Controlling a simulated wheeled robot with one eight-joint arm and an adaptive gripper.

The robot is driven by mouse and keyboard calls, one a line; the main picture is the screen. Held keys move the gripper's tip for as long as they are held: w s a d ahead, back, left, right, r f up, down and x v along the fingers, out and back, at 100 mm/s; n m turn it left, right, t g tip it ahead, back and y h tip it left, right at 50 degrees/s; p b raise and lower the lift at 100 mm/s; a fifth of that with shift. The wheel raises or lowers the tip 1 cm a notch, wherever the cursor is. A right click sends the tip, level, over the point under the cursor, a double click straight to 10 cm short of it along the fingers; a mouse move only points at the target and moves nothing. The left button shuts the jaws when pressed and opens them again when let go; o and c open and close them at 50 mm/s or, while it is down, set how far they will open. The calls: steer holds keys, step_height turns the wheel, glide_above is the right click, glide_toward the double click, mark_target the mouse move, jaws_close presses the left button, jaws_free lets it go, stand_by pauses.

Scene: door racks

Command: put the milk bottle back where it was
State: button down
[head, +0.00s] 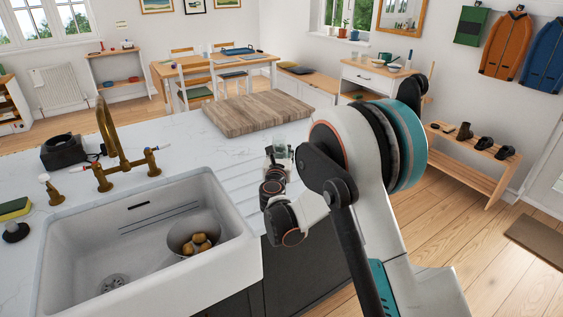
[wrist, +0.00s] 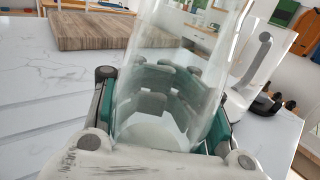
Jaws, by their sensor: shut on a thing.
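The milk bottle (wrist: 160,55) is clear glass and fills the middle of the wrist view, its top cut off by the frame. My gripper (wrist: 163,105) is shut on it, with a finger on each side and the pads showing through the glass. In the head view my gripper (head: 272,172) is over the drainboard side of the counter, right of the sink. A small clear part of the bottle (head: 280,143) shows there; the rest is hidden by my gripper and arm. I cannot tell whether its base touches the counter.
A wooden board (head: 243,112) lies on the white counter behind my gripper. The sink (head: 140,245) holds a bowl (head: 193,232) with several round yellow-brown items. A brass tap (head: 112,140) and a dark device (head: 70,151) stand left. The marble (head: 190,140) between tap and board is clear.

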steer(key=shift+f+b, duration=0.45)
steer(key=shift+f, duration=1.35)
steer(key=shift+f, duration=0.1)
steer(key=c, duration=0.9)
jaws_free()
steer(key=shift+r, duration=0.2)
steer(key=s, duration=0.4)
steer(key=s+p, duration=0.1)
steer(key=s, duration=0.3)
steer(key=s+p, duration=0.1)
steer(key=s, duration=0.3)
steer(key=shift+a, duration=0.4)
